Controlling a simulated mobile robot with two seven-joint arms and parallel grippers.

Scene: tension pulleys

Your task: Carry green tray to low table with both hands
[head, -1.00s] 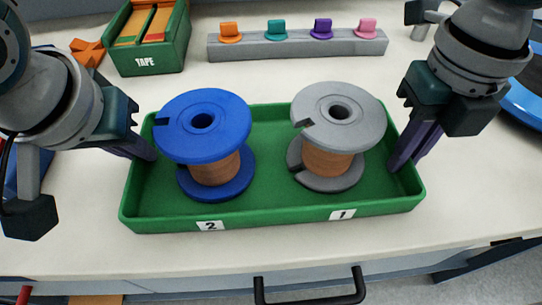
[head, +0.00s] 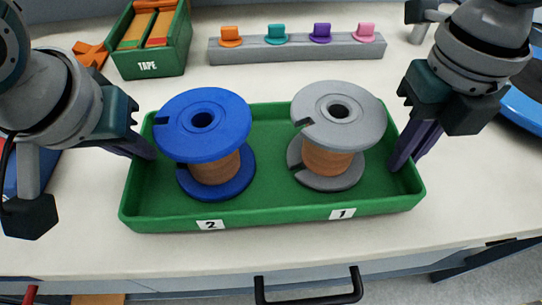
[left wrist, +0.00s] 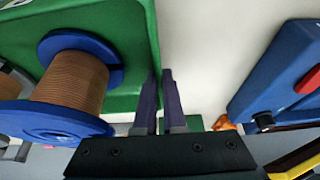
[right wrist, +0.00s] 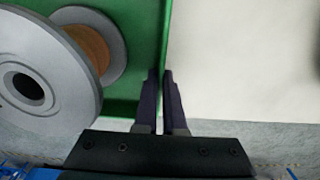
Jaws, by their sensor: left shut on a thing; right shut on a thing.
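The green tray (head: 270,210) is in the middle of the head view, over the white counter, with labels 2 and 1 on its front wall. A blue spool (head: 203,125) with brown winding stands upright in its left half. A grey spool (head: 339,115) with brown winding stands upright in its right half. My left gripper (head: 148,152) is shut on the tray's left wall, which also shows between its fingers in the left wrist view (left wrist: 158,75). My right gripper (head: 398,162) is shut on the tray's right wall, also seen in the right wrist view (right wrist: 163,75).
A green tape box (head: 150,55) and an orange piece (head: 90,52) stand at the back left. A grey rack (head: 300,50) with several coloured pegs is behind the tray. A drawer handle (head: 308,290) shows below the counter's front edge. A blue object (head: 525,95) is at the right.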

